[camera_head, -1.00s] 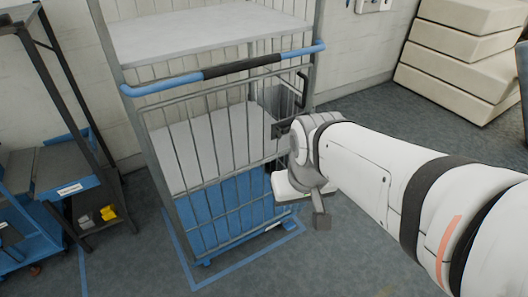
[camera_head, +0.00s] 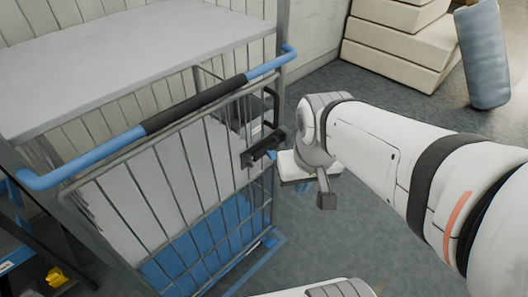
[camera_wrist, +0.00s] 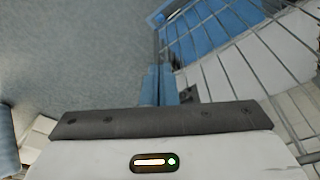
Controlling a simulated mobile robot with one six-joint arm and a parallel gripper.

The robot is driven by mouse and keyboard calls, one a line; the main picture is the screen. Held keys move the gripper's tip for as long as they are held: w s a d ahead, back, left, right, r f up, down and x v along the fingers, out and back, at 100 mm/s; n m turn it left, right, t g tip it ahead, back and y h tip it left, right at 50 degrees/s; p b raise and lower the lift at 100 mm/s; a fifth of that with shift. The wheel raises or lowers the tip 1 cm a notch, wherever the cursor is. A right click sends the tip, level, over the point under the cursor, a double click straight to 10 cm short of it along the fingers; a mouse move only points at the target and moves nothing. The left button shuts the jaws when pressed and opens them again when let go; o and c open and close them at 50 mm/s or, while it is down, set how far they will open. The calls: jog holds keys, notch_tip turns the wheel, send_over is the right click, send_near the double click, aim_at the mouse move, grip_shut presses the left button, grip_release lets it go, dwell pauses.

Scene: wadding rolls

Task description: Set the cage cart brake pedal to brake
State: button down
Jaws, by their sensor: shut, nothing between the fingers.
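The cage cart (camera_head: 195,165) stands at left in the head view, with grey wire sides and a blue lower part. It also fills the right of the wrist view (camera_wrist: 225,35). My gripper (camera_wrist: 158,68) points down, its two blue fingers together and empty. A small blue part also shows at the wrist view's top (camera_wrist: 160,18).
The cart's push bar (camera_head: 180,110) is blue with a black grip. Pale stacked blocks (camera_head: 400,40) and a grey-blue roll (camera_head: 483,60) stand behind. Floor right of the cart is open.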

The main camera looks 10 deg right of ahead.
jog(key=w+d+f+n+t+b, duration=0.1)
jog(key=w+d+f+b, duration=0.35)
jog(key=w+f, duration=0.55)
jog(key=w+d+f+n+t+h+b, duration=0.1)
jog(key=w+d+f+n+b, duration=0.15)
jog(key=w+f+b, duration=0.75)
jog(key=w+d+f+t+b, duration=0.15)
jog(key=w+d+f, duration=0.35)
jog(key=f, duration=1)
notch_tip(320, 180, down, 21)
jog(key=w+n+t+y+b, duration=0.1)
jog(key=w+n+y+b, duration=0.2)
jog(key=b, duration=0.4)
jog(key=s+a+f+y+b, duration=0.1)
jog(key=s+f+b, duration=0.1)
jog(key=f, duration=0.5)
jog(key=s+a+f+t+y+b, duration=0.1)
jog(key=a+f+y+b, duration=0.1)
jog(key=f, duration=0.5)
jog(key=s+a+f+t+y+b, duration=0.1)
jog(key=s+a+f+b, duration=0.1)
jog(key=f, duration=0.5)
jog(key=shift+s+y+b, duration=0.3)
jog(key=shift+b, duration=0.2)
jog(key=shift+a+f+n, duration=0.1)
jog(key=shift+n, duration=0.15)
